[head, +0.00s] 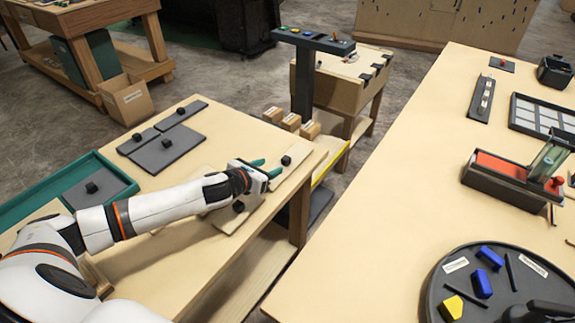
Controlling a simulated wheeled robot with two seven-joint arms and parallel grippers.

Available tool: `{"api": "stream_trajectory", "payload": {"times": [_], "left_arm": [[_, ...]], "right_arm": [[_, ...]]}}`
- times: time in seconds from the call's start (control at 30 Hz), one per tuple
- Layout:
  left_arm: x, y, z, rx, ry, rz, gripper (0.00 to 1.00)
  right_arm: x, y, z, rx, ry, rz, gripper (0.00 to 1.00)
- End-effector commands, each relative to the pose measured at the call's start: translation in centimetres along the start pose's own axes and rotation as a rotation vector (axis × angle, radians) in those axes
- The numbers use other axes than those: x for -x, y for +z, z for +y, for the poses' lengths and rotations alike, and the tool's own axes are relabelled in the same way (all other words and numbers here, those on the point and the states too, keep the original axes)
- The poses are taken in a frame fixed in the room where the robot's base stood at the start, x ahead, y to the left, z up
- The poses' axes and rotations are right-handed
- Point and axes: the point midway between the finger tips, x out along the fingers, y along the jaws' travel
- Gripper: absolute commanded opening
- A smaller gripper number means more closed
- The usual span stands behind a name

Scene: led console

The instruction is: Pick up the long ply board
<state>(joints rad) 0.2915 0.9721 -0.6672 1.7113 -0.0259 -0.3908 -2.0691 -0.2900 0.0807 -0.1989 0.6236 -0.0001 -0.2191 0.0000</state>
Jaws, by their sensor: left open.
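A long pale ply board (232,220) lies on the left bench near its right edge, running diagonally under my left gripper. A black knob (238,206) shows near its lower end, and another black knob (286,160) shows beyond the gripper. The arm and gripper hide the middle of the board, so I cannot tell whether both knobs are on one board. My left gripper (267,168) is open, its teal fingertips pointing right, over the board between the two knobs. Nothing shows between the fingers.
Several grey panels with black knobs (168,148) lie at the bench's far left. A green-rimmed tray (35,196) is at the left. Small cartons (291,122) stand beyond the bench. A gap separates it from the right table (370,220), which bears a round dark tray (438,290).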

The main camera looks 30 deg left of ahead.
Motion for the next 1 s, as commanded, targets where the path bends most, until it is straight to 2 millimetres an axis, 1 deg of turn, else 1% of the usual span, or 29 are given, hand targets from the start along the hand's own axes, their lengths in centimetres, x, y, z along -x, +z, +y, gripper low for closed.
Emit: {"api": "stream_trajectory", "payload": {"times": [0.03, 0.1, 0.2, 0.37, 0.5, 0.7, 0.8, 1.0], "left_arm": [[-1.0, -0.2, 0.1, 0.005, -0.001, 0.001, 0.48], [-2.1, -0.2, 0.0, 0.004, -0.002, 0.001, 0.48], [-3.1, -0.1, 0.0, 0.005, -0.001, 0.0, 0.48], [-4.0, -0.1, 0.0, 0.004, -0.001, -0.001, 0.48], [-5.7, -0.3, -0.2, 0.007, -0.002, 0.0, 0.48], [-8.1, -0.2, -0.3, 0.006, -0.001, -0.001, 0.48], [-8.6, -0.1, -0.3, 0.006, -0.001, -0.001, 0.48], [-8.7, -0.1, -0.3, 0.005, -0.001, -0.002, 0.48]], "right_arm": [[0.3, -0.7, 0.3, -0.001, 0.004, 0.01, 0.67], [0.4, -1.5, 0.7, -0.001, 0.008, 0.021, 0.67], [0.5, -1.9, 0.8, -0.002, 0.01, 0.028, 0.67], [0.5, -1.4, 0.7, -0.001, 0.009, 0.021, 0.67], [0.8, -0.8, 0.6, -0.001, 0.007, 0.014, 0.67], [0.9, -0.8, 0.5, 0.0, 0.006, 0.013, 0.67], [0.9, -0.8, 0.3, 0.001, 0.004, 0.013, 0.67], [0.9, -0.8, 0.1, 0.002, 0.001, 0.013, 0.67]]}}
